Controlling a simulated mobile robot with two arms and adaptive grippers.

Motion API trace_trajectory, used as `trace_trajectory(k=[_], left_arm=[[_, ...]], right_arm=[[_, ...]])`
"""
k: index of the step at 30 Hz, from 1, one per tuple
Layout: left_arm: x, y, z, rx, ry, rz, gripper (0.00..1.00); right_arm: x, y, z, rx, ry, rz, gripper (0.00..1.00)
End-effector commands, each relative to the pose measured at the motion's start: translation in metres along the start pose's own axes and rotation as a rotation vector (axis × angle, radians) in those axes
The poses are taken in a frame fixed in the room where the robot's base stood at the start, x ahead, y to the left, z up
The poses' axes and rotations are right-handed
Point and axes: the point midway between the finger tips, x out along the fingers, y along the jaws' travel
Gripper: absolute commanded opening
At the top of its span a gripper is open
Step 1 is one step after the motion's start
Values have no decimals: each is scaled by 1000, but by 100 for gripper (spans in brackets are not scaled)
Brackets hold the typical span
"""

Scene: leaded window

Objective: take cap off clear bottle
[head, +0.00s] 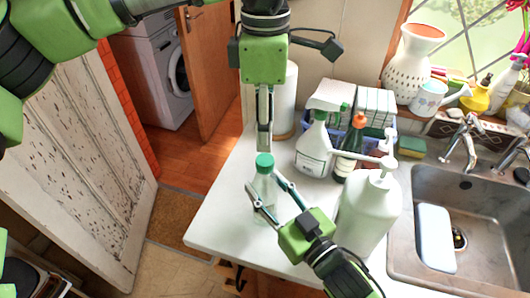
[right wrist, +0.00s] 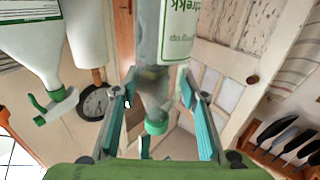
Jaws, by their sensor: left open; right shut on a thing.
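The clear bottle (head: 264,188) stands upright near the left edge of the white counter, with its green cap (head: 264,160) on top. My right gripper (head: 268,203) is shut on the bottle's body from the front right. In the right wrist view the bottle (right wrist: 160,70) appears upside down between my fingers, its green cap (right wrist: 157,127) pointing down. My left gripper (head: 264,147) points straight down just above the cap. It is open, its fingers seen nearly edge-on, and it holds nothing. I cannot tell whether its tips touch the cap.
A white pump bottle (head: 368,212) stands right of my right gripper. A spray bottle (head: 314,150), a dark bottle with an orange cap (head: 352,142) and a paper roll (head: 286,100) stand behind. The sink (head: 400,235) is at right. The counter's left front corner is clear.

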Motion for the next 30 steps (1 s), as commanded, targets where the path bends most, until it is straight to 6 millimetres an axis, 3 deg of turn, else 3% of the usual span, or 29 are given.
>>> trace_trajectory(k=[30], left_arm=[[0,0,-1,1746,0,1,41]], right_arm=[[0,0,0,0,-1,0,0]])
